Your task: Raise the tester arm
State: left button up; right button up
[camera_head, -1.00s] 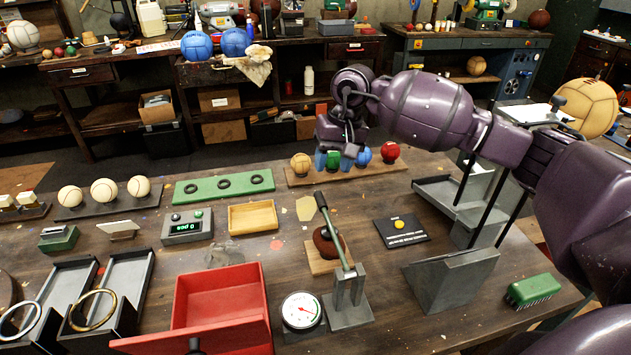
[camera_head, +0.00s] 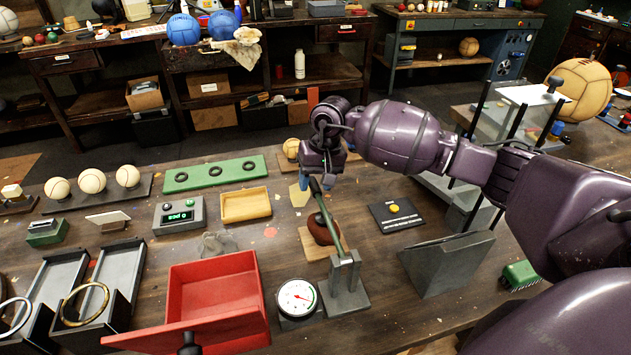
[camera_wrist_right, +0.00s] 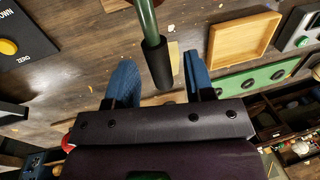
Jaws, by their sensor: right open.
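The tester arm (camera_head: 329,214) is a green lever with a black grip, tilted up from a grey stand (camera_head: 345,285). A dark red-brown ball (camera_head: 320,229) sits on a wooden block under the lever. My right gripper (camera_head: 313,190) is open at the lever's upper end. In the right wrist view, the lever's black grip (camera_wrist_right: 158,65) shows between the two blue fingers of my right gripper (camera_wrist_right: 159,60), with a gap on each side. I cannot tell whether it touches a finger. My left gripper is not in view.
A round dial gauge (camera_head: 297,298) stands left of the stand, and an open red drawer box (camera_head: 215,290) lies further left. A black plate with a yellow button (camera_head: 395,208) and a grey wedge (camera_head: 447,262) are on the right. A wooden tray (camera_head: 245,205) lies behind the box.

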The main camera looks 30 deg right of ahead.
jog(key=shift+f, duration=0.15)
grip_shut()
jog(key=shift+w, duration=0.1)
dwell(0.3)
